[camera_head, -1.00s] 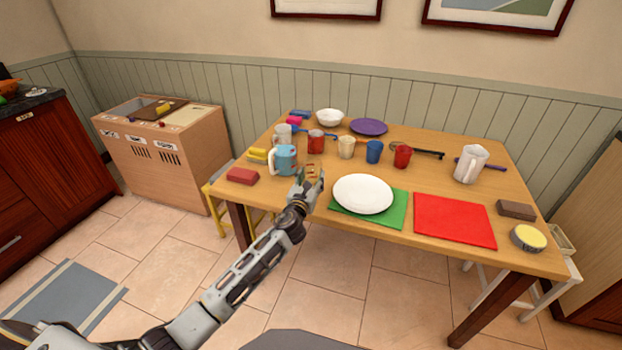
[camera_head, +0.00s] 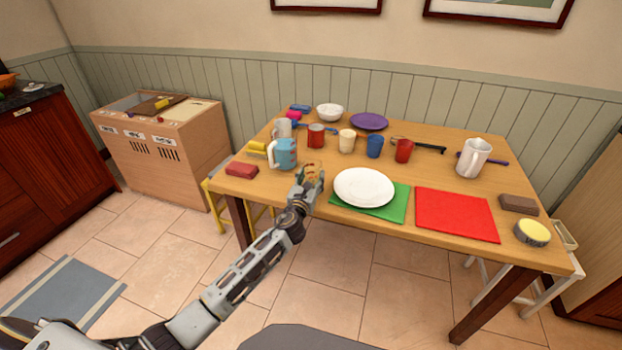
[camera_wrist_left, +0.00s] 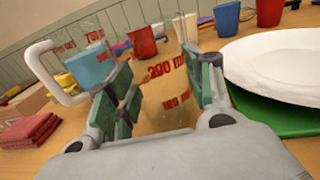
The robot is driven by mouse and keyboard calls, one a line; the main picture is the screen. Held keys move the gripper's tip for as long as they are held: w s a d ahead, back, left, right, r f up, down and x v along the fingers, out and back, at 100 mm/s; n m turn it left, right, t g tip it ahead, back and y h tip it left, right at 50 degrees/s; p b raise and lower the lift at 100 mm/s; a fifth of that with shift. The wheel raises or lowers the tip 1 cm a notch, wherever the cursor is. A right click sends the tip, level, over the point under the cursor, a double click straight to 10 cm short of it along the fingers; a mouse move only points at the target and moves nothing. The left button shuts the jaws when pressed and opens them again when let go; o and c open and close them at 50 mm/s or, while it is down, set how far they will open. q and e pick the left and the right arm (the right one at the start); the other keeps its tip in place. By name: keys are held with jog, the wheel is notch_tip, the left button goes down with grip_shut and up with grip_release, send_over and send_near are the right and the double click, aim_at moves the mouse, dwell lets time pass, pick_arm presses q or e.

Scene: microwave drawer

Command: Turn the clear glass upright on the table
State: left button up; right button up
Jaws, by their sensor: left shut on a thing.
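The clear glass (camera_wrist_left: 165,85), with red markings, is between the green-padded fingers of my left gripper (camera_wrist_left: 165,95) in the left wrist view. The fingers are shut on its sides. In the head view the left gripper (camera_head: 308,180) is at the table's front edge, left of the white plate, and the see-through glass (camera_head: 314,170) shows faintly at its tip. The glass's exact tilt and whether it touches the wooden table (camera_head: 270,183) are hard to tell. My right gripper is not in view.
The white plate (camera_head: 363,187) on a green mat (camera_head: 400,205) is close on the right. Several cups stand behind. A red mat (camera_head: 456,214) lies further right.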

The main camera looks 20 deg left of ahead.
pick_arm(q)
jog(key=shift+f, duration=0.15)
dwell(0.3)
jog(key=o, duration=1)
jog(key=shift+s+d, duration=0.15)
jog(key=shift+s, duration=5.85)
jog(key=shift+n, duration=0.3)
